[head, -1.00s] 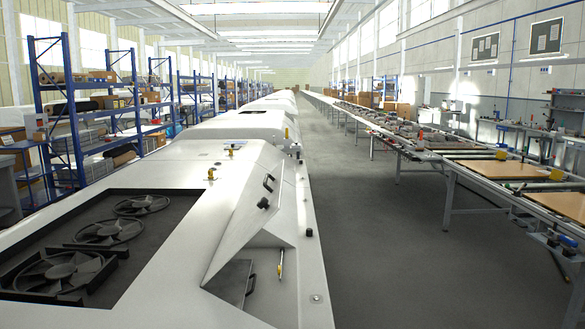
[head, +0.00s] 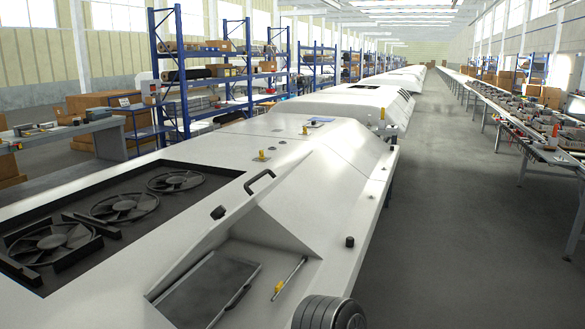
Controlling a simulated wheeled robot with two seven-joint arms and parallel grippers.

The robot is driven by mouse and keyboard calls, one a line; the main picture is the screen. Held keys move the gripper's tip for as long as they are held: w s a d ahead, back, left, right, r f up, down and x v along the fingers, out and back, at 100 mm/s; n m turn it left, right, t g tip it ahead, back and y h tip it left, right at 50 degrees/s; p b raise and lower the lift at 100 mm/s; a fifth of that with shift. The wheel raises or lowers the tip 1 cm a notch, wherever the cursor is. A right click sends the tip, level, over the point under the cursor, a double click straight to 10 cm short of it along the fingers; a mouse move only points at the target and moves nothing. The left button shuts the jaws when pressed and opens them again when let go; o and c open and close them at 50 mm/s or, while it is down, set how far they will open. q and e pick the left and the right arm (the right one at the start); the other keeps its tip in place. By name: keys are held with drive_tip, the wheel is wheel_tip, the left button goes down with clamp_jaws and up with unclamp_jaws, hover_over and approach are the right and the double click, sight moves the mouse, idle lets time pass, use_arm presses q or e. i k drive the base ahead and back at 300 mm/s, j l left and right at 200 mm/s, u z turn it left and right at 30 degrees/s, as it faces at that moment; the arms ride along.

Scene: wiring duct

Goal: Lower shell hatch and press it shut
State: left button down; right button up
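The long white shell (head: 345,165) fills the lower left and middle of the head view. A recess in its near side holds a flat grey panel (head: 205,290) with a dark bar along its right edge. A thin rod with a yellow fitting (head: 280,286) stands at a slant beside the panel. A black handle (head: 260,182) and a black knob (head: 218,212) sit on the white surface above the recess. I cannot tell for sure where the hatch's edges run or how far it stands open. Neither of my grippers is in view.
Several black fans (head: 125,207) lie in a dark sunken bay on the shell's top. Yellow fittings (head: 261,156) and a black knob (head: 349,242) stick up from the shell. The grey aisle floor (head: 450,220) at the right is clear. Workbenches (head: 545,150) line its far side.

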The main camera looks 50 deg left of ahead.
sight(214, 230)
drive_tip(key=i+j, duration=0.1)
drive_tip(key=i, duration=1.3)
drive_tip(key=i+j, duration=0.15)
drive_tip(key=i, duration=1.3)
drive_tip(key=u, duration=4.6)
